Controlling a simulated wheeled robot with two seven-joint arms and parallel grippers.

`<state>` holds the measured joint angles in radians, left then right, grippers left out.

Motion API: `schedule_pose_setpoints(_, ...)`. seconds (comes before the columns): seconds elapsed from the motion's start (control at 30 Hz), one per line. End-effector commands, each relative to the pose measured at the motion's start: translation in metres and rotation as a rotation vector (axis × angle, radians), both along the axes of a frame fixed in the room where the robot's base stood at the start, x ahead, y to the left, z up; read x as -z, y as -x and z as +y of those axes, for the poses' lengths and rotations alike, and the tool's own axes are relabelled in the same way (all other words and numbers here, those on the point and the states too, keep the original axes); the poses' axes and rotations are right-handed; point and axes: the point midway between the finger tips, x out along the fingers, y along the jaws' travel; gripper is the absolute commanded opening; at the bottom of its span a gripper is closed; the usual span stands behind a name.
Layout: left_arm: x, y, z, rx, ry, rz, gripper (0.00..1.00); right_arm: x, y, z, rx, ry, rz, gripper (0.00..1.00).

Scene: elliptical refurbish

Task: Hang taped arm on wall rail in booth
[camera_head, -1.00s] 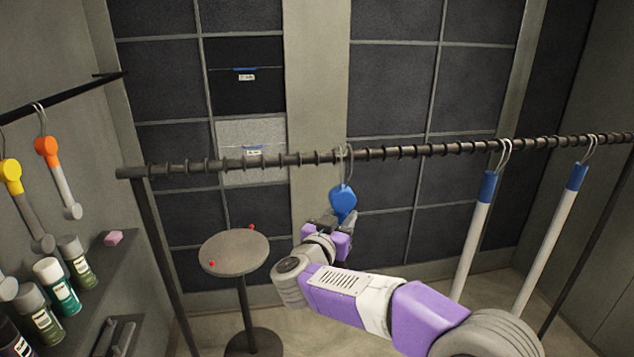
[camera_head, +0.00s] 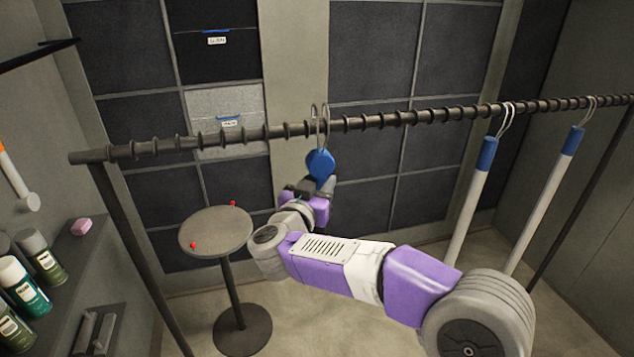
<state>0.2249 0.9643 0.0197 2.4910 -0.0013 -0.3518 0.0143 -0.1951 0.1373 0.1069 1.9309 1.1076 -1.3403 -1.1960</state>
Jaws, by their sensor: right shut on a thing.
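My right gripper (camera_head: 312,190) is shut on a blue-ended arm (camera_head: 320,163) just below the dark ridged rail (camera_head: 235,135). A metal hook (camera_head: 320,122) rises from the blue end and reaches up over the rail's height. I cannot tell whether the hook rests on the rail or is only in front of it. The rest of the held arm is hidden behind my gripper. Two white arms with blue taped tops (camera_head: 474,195) (camera_head: 548,195) hang by hooks from the same rail at the right. My left gripper is not in view.
A round grey stand (camera_head: 215,232) with red knobs is left of my gripper, beyond the rail. A shelf with spray cans (camera_head: 22,285) and a pink block (camera_head: 82,227) is at the left. Another rail (camera_head: 40,54) is at upper left, with an orange-topped arm (camera_head: 18,180) below it.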

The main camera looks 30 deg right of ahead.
Motion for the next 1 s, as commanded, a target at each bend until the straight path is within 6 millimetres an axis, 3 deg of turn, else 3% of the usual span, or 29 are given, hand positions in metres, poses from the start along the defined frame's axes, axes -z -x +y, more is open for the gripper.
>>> schedule_pose_setpoints(0.27, 0.013, 0.000, 0.000, 0.000, 0.000, 0.000, 1.00, 0.000, 0.022, 0.005, -0.001, 0.001, -0.005, 0.01)
schedule_pose_setpoints(1.0, 0.011, 0.000, 0.000, 0.000, 0.000, 0.000, 1.00, -0.002, 0.078, 0.019, -0.002, 0.001, -0.005, 0.01)
